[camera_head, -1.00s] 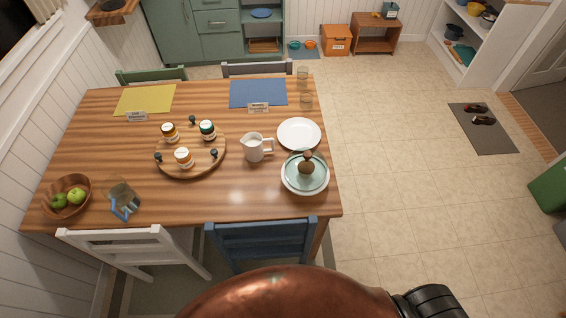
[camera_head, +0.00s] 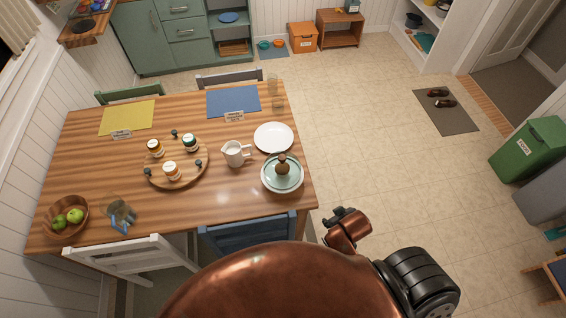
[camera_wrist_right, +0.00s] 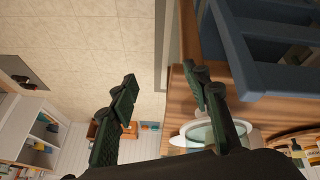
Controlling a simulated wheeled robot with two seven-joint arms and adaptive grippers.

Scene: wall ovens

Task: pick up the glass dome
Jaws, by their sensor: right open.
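The glass dome (camera_head: 284,181) is a clear, pale green cover with a brown knob, sitting on a white plate at the table's front right corner. It also shows in the right wrist view (camera_wrist_right: 203,134), partly hidden behind a finger. My right gripper (camera_head: 338,216) is off the table's right edge, to the right of and nearer than the dome, and apart from it. In the right wrist view its two dark fingers (camera_wrist_right: 165,95) are spread with nothing between them. My left gripper is not in view.
A white plate (camera_head: 273,137) and a white pitcher (camera_head: 236,153) stand near the dome. A round wooden tray (camera_head: 180,180) holds several jars. A blue chair (camera_head: 247,236) is at the table's front edge.

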